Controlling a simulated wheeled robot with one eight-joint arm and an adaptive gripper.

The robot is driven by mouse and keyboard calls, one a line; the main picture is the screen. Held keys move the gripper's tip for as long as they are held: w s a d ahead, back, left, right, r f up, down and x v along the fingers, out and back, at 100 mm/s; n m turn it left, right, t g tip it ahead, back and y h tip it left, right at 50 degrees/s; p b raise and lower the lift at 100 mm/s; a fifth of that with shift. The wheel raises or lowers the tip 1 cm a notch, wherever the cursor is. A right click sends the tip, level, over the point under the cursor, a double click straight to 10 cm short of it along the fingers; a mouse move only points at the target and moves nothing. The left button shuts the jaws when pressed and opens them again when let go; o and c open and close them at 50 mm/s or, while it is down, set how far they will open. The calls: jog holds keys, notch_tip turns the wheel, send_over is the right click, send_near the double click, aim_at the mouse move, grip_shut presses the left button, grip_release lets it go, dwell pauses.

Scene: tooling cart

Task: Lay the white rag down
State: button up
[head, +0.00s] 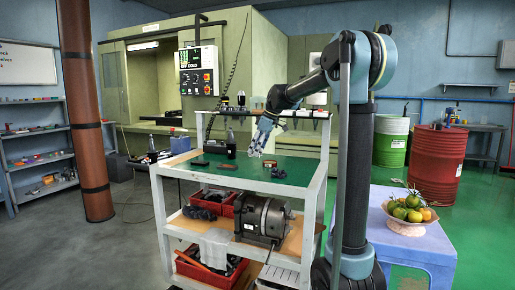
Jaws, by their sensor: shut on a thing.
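My gripper (266,122) is at the end of my arm, above the green top of the tooling cart (254,176).
The cart's raised back shelf (300,114) carries small items. Lower shelves hold red bins (212,205) and a motor (263,217). A fruit bowl (407,224) stands on a blue table at right.

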jog(key=shift+w+a+f, duration=0.1)
jog(key=shift+w, duration=0.25)
jog(key=shift+f, duration=3.8)
jog(key=shift+f, duration=0.5)
jog(key=o, duration=1.1)
